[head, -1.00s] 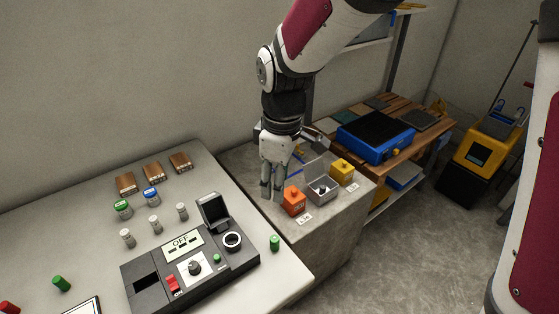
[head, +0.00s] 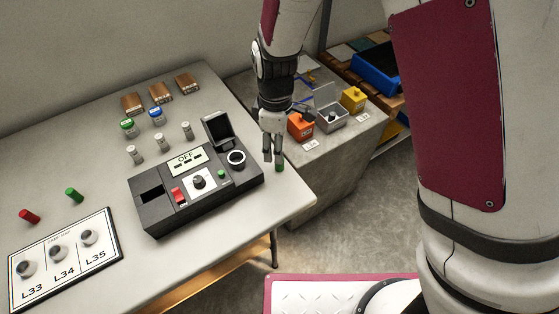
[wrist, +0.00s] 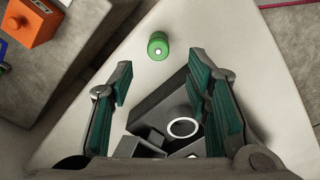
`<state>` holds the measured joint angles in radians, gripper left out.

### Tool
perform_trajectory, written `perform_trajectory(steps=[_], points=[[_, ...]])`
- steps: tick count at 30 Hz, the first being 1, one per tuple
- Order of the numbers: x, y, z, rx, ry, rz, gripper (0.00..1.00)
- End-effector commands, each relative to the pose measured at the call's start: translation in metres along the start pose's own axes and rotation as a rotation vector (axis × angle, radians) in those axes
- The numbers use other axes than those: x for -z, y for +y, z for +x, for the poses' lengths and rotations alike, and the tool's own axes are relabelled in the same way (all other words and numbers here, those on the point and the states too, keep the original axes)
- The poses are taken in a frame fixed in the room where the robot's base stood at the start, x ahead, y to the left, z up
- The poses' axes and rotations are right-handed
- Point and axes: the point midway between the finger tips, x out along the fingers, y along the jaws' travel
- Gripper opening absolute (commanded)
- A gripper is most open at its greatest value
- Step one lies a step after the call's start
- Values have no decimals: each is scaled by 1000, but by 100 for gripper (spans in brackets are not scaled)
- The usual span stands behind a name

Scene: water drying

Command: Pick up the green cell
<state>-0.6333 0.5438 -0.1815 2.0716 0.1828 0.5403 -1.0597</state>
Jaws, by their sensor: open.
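A small green cell (head: 279,168) stands on the light table near its right edge, beside the black device. It also shows in the wrist view (wrist: 157,46), just beyond my fingertips and roughly centred between them. My gripper (head: 272,157) points down just above the cell in the head view, its fingers partly in front of it. In the wrist view my gripper (wrist: 161,62) is open, with nothing between its green pads. A second green cylinder (head: 74,195) lies or stands at the left of the table, near a red one (head: 29,216).
The black device (head: 195,190) with an OFF display and raised lid sits close to my gripper's left. An orange box (head: 300,126), grey box (head: 331,119) and yellow box (head: 353,98) stand on the concrete block at right. Small vials (head: 160,142) stand behind the device.

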Motion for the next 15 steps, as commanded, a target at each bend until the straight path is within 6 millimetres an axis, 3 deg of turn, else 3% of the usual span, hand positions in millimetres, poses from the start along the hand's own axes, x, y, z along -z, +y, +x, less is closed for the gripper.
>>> perform_trajectory(steps=[9, 15], points=[[-8, 1, 42, 3, -2, 1, 44], [-7, 2, 50, 0, 0, 0, 44]])
